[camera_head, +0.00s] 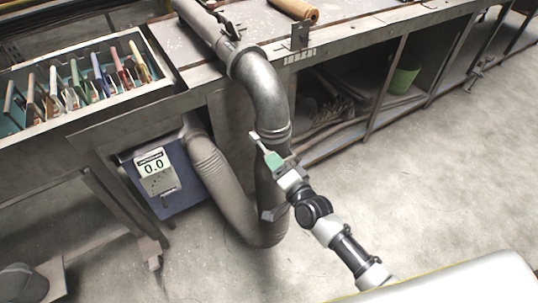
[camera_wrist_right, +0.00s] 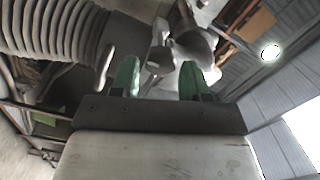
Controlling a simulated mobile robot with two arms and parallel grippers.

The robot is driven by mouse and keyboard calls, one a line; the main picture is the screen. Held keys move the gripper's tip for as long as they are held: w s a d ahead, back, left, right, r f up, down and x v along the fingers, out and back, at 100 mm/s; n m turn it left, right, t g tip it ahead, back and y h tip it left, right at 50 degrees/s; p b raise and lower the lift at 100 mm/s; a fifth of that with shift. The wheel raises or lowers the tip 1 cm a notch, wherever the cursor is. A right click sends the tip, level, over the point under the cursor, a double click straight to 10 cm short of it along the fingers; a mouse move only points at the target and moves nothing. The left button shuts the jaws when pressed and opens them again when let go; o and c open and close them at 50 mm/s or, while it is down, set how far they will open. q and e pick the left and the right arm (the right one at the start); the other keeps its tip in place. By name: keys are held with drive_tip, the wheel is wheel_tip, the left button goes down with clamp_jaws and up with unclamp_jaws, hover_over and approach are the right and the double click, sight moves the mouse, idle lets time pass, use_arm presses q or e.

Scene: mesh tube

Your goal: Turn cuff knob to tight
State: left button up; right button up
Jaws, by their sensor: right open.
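A bent grey metal pipe (camera_head: 262,82) comes down off the bench edge. A ribbed band (camera_head: 277,130) at its lower end joins a hanging hose, which curves up to the left as a ribbed hose (camera_head: 207,160). My right gripper (camera_head: 267,150) has green fingers and is in front of the pipe, just below the band. In the right wrist view the open fingers are spread, with a grey knob-like part (camera_wrist_right: 160,62) between and beyond them. It looks like the cuff knob, but contact and its setting cannot be told. My left gripper is not in view.
A display box (camera_head: 154,168) reading 0.0 is left of the hose. A tray of hand tools (camera_head: 75,85) stands on the left. The bench (camera_head: 350,35) has open shelves below with a green bucket (camera_head: 404,77). The floor on the right is clear.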

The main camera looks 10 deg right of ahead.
drive_tip(key=v, duration=0.6)
idle(0.3)
drive_tip(key=s+d+f+n+g+h, duration=0.1)
drive_tip(key=s+d+f+n+g, duration=0.2)
drive_tip(key=f, duration=0.6)
drive_tip(key=s+d+f+n+g+h, duration=0.1)
drive_tip(key=s+f+g+h, duration=0.1)
drive_tip(key=s+f, duration=0.5)
drive_tip(key=s+d+f+n+g+h, duration=0.1)
drive_tip(key=s+f+n+g, duration=0.15)
drive_tip(key=f, duration=0.95)
drive_tip(key=s+d+f+n+g, duration=0.1)
drive_tip(key=s+f, duration=0.3)
drive_tip(key=s, duration=0.5)
drive_tip(key=s+d+f+n+g+h, duration=0.1)
drive_tip(key=s+f+n+g, duration=0.2)
drive_tip(key=s, duration=0.6)
drive_tip(key=s+d+f+n+g+h, duration=0.1)
drive_tip(key=s+d+f+n+g, duration=0.1)
drive_tip(key=s+f+g, duration=0.2)
drive_tip(key=s+f, duration=0.3)
drive_tip(key=s, duration=0.2)
drive_tip(key=shift+s+f, duration=0.25)
drive_tip(key=shift+s, duration=0.15)
